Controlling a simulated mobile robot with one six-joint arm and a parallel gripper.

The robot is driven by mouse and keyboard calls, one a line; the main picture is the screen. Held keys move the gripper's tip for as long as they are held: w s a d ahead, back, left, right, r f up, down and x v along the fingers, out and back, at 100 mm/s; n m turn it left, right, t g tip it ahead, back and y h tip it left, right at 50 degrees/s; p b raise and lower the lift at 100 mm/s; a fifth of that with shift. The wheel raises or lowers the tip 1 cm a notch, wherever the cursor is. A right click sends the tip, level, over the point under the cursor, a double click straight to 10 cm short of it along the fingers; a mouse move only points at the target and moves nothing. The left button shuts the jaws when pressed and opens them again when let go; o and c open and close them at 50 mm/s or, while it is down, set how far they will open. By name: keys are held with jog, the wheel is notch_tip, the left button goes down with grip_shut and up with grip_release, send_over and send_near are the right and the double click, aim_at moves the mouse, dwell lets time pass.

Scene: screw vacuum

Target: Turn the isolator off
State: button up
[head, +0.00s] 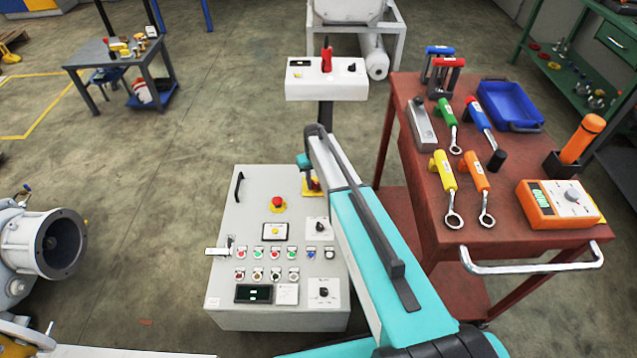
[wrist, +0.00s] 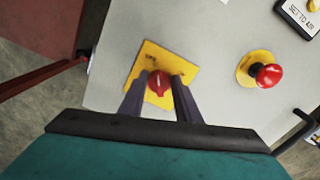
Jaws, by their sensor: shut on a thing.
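The isolator is a red rotary knob (wrist: 159,84) on a square yellow plate (wrist: 148,64), set on a light grey panel. In the wrist view the plate looks tilted, with small dark markings too small to read. My gripper (wrist: 158,79) is shut on the red knob, one dark finger on each side of it. In the head view my arm hides most of the isolator; only part of its yellow plate (head: 316,188) shows at the top right of the control cabinet (head: 222,296). I cannot tell the knob's exact setting.
A red emergency stop button (wrist: 267,75) on a yellow base sits near the isolator. The cabinet also carries several small buttons and switches. A red tool cart (head: 425,215) with wrenches stands right of my arm. A white pedestal box (head: 327,86) stands behind.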

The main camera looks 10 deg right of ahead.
aim_at(315, 183)
jog(key=n, duration=0.4)
jog(key=shift+s+d+f+b, duration=0.1)
jog(key=shift+s+b, duration=0.1)
jog(key=shift+b, duration=0.1)
jog(key=shift+o, duration=0.2)
jog(key=shift+n, duration=0.5)
jog(key=shift+w+a, duration=0.2)
jog(key=o, duration=1)
jog(key=shift+d, duration=0.1)
jog(key=shift+r, duration=0.3)
notch_tip(315, 183, up, 13)
jog(key=shift+r+b, duration=0.15)
jog(key=shift+b, duration=0.3)
